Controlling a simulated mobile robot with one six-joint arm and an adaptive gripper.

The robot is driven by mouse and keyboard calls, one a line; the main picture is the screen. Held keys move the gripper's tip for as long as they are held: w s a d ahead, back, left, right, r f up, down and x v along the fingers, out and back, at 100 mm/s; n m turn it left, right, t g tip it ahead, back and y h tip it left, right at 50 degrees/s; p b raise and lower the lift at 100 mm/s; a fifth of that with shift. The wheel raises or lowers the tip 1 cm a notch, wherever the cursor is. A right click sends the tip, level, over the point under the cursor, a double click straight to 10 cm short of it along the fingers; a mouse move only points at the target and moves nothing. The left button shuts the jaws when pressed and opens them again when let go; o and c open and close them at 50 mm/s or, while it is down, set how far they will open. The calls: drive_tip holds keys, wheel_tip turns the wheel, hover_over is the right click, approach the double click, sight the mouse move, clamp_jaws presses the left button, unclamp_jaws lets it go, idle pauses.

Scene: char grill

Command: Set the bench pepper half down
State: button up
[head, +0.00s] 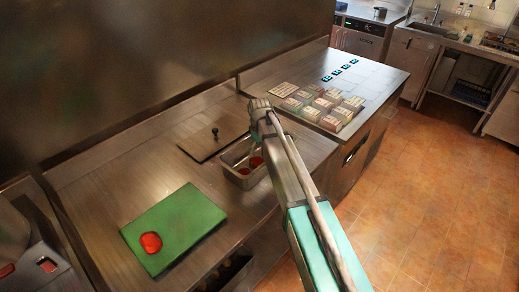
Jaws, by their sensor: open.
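A red pepper half (151,243) lies on the green cutting board (186,222) at the left front of the steel bench. A steel pan (233,168) stands further right on the bench, with red pieces (244,171) in it that look like pepper. My gripper (257,150) hangs down from the end of my arm over the pan. It is open, small and partly hidden by my arm. I cannot tell whether its fingers touch a red piece there.
A flat dark lid (200,143) with a knob lies left of the pan. Several small packs (318,104) and a row of dark tags (342,69) sit on the right-hand counter. Bare steel lies between the board and the pan.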

sight(260, 161)
drive_tip(key=shift+r+p, duration=2.35)
drive_tip(key=shift+r, duration=0.35)
drive_tip(key=s+d+m, duration=1)
drive_tip(key=s+d, duration=1.3)
drive_tip(key=s, duration=0.1)
drive_tip(key=shift+d, duration=0.15)
drive_tip(key=shift+s+f, duration=0.1)
drive_tip(key=shift+f, duration=0.05)
